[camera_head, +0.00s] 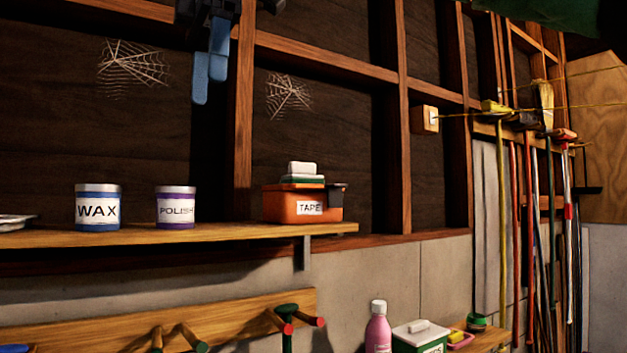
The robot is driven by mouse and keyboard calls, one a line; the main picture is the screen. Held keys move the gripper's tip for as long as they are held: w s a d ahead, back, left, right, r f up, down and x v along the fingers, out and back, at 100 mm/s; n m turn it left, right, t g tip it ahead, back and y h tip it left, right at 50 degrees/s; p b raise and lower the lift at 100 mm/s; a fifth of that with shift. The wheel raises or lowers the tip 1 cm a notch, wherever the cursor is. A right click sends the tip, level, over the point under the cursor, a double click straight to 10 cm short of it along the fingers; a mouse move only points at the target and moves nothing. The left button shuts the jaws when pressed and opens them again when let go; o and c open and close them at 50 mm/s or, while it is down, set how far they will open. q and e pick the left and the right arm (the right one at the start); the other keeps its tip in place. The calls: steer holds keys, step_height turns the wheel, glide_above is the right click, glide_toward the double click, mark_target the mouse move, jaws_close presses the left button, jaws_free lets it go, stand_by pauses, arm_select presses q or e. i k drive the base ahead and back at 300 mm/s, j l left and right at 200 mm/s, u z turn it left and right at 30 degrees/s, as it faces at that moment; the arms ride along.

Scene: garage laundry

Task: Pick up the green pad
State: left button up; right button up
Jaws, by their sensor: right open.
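A thin green pad (302,180) lies on top of the orange box labelled TAPE (284,206), on the wooden shelf. A white block (302,168) sits on the pad and covers most of its top, so mainly its edge shows. My right gripper (208,88) hangs at the top of the picture, fingers pointing down, open and empty. It is above and left of the box, well apart from it. I cannot identify my left gripper in the picture.
A WAX tin (98,210) and a POLISH tin (175,211) stand left of the box on the shelf (130,236). Below are a peg rail (240,312), a pink bottle (378,330) and a white-lidded box (420,334). Long-handled tools hang at right.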

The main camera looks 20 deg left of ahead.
mark_target(299, 172)
steer(key=i, duration=1.25)
